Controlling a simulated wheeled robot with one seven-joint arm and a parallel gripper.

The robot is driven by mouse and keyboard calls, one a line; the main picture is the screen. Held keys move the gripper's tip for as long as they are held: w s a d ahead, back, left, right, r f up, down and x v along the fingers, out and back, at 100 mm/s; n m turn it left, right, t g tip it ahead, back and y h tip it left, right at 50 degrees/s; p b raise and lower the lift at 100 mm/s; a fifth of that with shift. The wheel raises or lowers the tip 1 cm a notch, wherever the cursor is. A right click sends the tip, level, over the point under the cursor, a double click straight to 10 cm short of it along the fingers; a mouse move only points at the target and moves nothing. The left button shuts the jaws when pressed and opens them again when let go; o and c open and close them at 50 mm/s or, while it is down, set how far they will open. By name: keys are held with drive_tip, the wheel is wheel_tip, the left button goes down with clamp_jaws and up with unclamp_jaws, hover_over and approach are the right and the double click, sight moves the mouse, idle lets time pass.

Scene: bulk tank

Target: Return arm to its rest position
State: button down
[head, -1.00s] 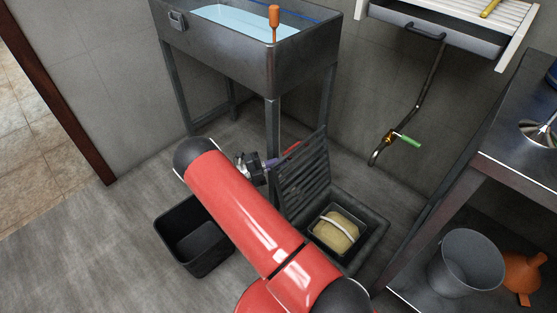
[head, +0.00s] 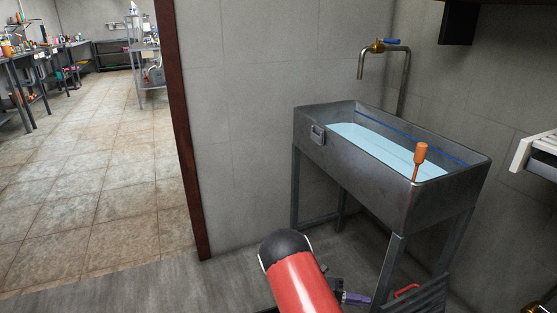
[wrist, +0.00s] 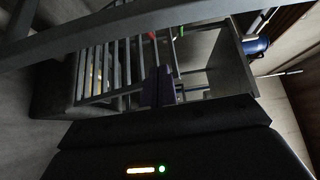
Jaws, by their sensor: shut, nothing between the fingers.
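My red arm comes up from the bottom of the head view. My gripper (head: 355,299) shows low in the head view, below the tank and beside a tank leg. Its purple fingers also show in the wrist view (wrist: 158,87), closed together and empty. The slatted dark grate (head: 425,299) stands tilted just right of the gripper in the head view, with a red part at its top left. Its slats also fill the upper left of the wrist view (wrist: 112,62). I cannot tell whether the gripper touches the grate.
The metal tank (head: 372,180) holds pale blue liquid and an orange-handled tool (head: 420,158). A tap (head: 376,46) is on the wall behind. A brown door post (head: 180,130) stands left; tiled floor beyond is open. A tank leg (head: 388,270) is close to my gripper.

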drive_tip(key=s+a+r+m+t+y, duration=0.1)
drive_tip(key=s+a+r+m+y, duration=0.1)
drive_tip(key=s+r+m+y, duration=0.55)
drive_tip(key=s+a+r+m+t+y, duration=0.1)
drive_tip(key=s+r+m+y, duration=0.25)
drive_tip(key=r+m, duration=0.8)
drive_tip(key=s+a+r+m+t+y, duration=0.6)
drive_tip(key=s+r+m+t, duration=0.2)
drive_tip(key=s+r+m, duration=0.3)
drive_tip(key=m, duration=0.3)
drive_tip(key=shift+s+a, duration=0.4)
drive_tip(key=shift+a, duration=0.1)
